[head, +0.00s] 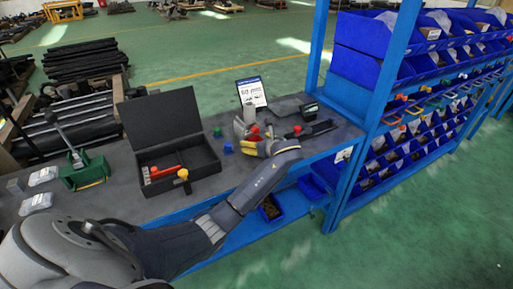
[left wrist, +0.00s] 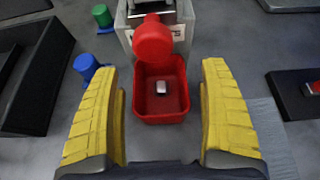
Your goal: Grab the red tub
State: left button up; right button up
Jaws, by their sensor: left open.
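The red tub (left wrist: 147,112) is a small square open tub in the left wrist view, with a small silver and dark piece lying inside. A red rounded part (left wrist: 153,42) hangs over its far edge, in front of a grey block (left wrist: 178,32). My left gripper (left wrist: 160,80) is open, its yellow fingers to the left and right of the tub with gaps on both sides. In the head view my left gripper (head: 261,148) is over the right part of the bench, and its arm partly hides the tub area. My right gripper is not in view.
On the grey bench (head: 120,200) are an open black box (head: 205,160), a green lever press (head: 85,172), a tablet (head: 252,91) and a small dark device (head: 310,110). Blue and green knobs (left wrist: 86,66) (left wrist: 102,15) stand left of the tub. A blue bin rack (head: 385,45) rises at right.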

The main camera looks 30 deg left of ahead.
pick_arm(q)
jog(key=shift+c, duration=0.5)
jog(key=c, duration=1.2)
jog(key=shift+r, duration=0.1)
